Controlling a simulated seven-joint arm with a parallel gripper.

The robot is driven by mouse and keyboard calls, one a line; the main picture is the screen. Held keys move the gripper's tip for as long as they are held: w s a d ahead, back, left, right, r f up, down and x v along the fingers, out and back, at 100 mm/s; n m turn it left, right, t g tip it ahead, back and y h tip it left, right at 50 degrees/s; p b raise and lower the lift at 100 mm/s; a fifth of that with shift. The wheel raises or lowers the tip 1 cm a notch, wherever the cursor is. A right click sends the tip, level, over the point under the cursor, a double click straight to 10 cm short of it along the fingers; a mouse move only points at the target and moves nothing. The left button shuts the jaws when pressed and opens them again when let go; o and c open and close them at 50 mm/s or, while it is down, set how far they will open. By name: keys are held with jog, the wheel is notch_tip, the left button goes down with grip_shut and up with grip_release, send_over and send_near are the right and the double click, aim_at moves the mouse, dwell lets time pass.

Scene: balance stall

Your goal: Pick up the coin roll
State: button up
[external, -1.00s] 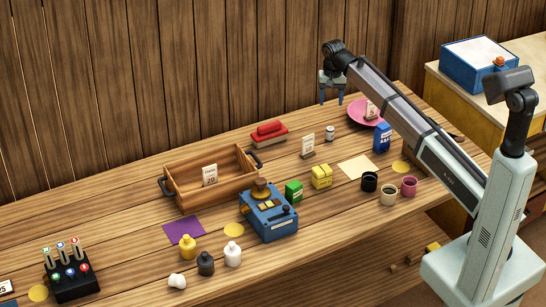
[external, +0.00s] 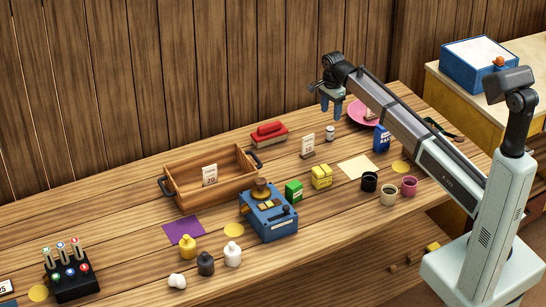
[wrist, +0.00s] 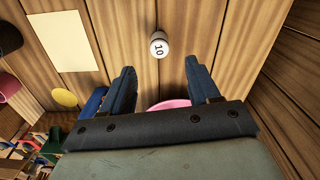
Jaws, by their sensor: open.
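A small upright cylinder (external: 329,133) with a pale body and a dark top part stands on the wooden counter; it looks like the coin roll. In the wrist view the coin roll (wrist: 159,44) shows a white end marked 10, centred sideways between my fingertips and a little beyond them. My gripper (external: 331,108) is open and empty, pointing down above the counter, higher than the coin roll. In the wrist view both blue fingers of my gripper (wrist: 159,66) are apart, with nothing between them.
A pink plate (external: 360,112) with a card lies to the right of the coin roll, close under my arm. A price card (external: 307,143) stands to its left. A blue box (external: 382,137) and a cream sheet (external: 356,167) lie nearer the front.

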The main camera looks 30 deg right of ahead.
aim_at(330, 128)
jog(key=shift+f, duration=4.6)
grip_shut()
